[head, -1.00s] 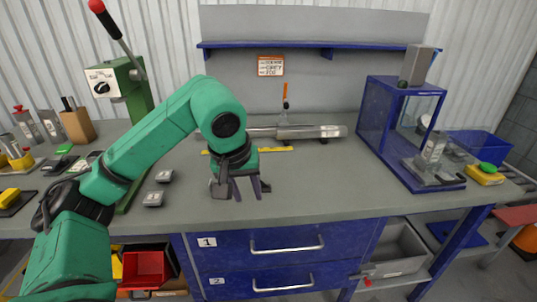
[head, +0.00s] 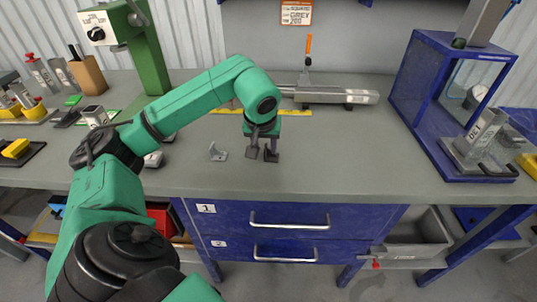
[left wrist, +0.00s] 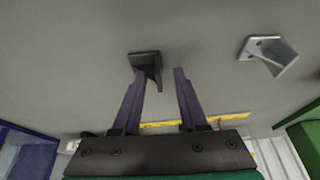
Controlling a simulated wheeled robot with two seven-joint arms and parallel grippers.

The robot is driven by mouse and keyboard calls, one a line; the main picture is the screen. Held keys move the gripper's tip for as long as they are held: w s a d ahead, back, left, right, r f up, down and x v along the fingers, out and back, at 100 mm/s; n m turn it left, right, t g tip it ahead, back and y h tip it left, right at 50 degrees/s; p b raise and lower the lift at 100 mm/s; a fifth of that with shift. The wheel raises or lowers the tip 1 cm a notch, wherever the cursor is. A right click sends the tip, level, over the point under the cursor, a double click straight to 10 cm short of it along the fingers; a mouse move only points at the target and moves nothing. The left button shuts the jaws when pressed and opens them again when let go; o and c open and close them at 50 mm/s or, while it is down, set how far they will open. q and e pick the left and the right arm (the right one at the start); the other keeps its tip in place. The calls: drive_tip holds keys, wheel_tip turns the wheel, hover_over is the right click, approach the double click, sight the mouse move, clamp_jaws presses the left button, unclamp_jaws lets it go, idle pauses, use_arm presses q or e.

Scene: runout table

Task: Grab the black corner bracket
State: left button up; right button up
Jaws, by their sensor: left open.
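The black corner bracket (left wrist: 147,64) lies on the grey bench top. In the left wrist view it is at the tip of the left-hand finger, mostly outside the gap between the fingers; I cannot tell whether they touch. My left gripper (left wrist: 159,72) is open with nothing between its fingers. In the head view this gripper (head: 262,153) points down just above the bench, and the bracket (head: 271,156) is hard to separate from the dark fingers. My right gripper is in neither view.
A silver corner bracket (head: 218,152) lies on the bench left of my gripper in the head view. A yellow strip (head: 296,112) and a metal bar tool (head: 335,95) lie behind. A blue-framed case (head: 420,110) stands at the right. The front of the bench is clear.

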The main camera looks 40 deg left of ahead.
use_arm(q)
drive_tip(key=shift+w+a+f, duration=0.1)
drive_tip(key=shift+f, duration=0.15)
drive_tip(key=shift+w, duration=0.1)
drive_tip(key=shift+c, duration=0.9)
clamp_jaws()
